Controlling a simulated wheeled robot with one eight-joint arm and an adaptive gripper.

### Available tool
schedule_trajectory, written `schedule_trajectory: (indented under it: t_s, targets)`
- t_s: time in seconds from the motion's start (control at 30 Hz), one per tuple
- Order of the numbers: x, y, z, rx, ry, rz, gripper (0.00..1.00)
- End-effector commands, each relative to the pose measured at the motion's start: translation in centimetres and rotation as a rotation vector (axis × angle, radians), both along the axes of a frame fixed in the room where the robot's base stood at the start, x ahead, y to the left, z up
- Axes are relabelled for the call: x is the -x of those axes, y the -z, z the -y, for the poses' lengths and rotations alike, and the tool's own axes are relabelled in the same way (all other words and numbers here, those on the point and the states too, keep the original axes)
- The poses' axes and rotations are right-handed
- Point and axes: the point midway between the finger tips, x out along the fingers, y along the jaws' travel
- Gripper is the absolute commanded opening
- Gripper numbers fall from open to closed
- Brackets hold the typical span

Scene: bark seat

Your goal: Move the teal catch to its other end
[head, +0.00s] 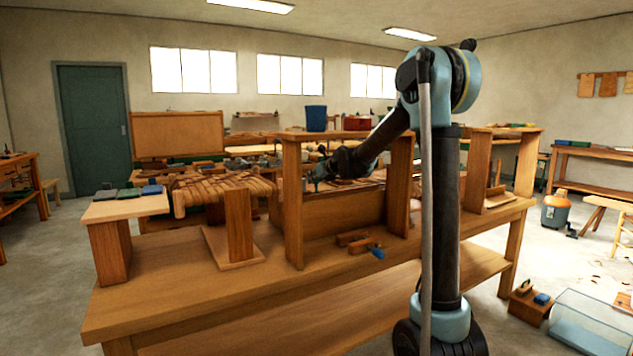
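My arm reaches left from its dark column into the upright wooden frame (294,205) on the workbench. My gripper (317,174) is inside the frame's opening, small and dark, pointing left and down. Its fingers are too small to tell open from shut. A small teal patch shows at the gripper's tip, but I cannot tell whether it is the teal catch or part of my gripper. I cannot make out the catch clearly anywhere, nor its two ends.
The workbench (190,290) carries a woven seat (222,190), a small stand with coloured blocks (127,208), and wooden clamps with a blue end (360,245). A second wooden frame (478,170) stands at right. A clear bin (590,325) and a wooden box (530,303) are on the floor.

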Motion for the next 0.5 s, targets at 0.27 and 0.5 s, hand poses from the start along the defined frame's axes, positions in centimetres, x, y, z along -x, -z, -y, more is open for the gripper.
schedule_trajectory:
  t_s: [0.27,0.5]
  targets:
    - [-0.27,-0.07,-0.06,0.023,0.004,-0.033,0.0]
    - [-0.24,-0.08,-0.05,0.022,0.004,-0.031,0.29]
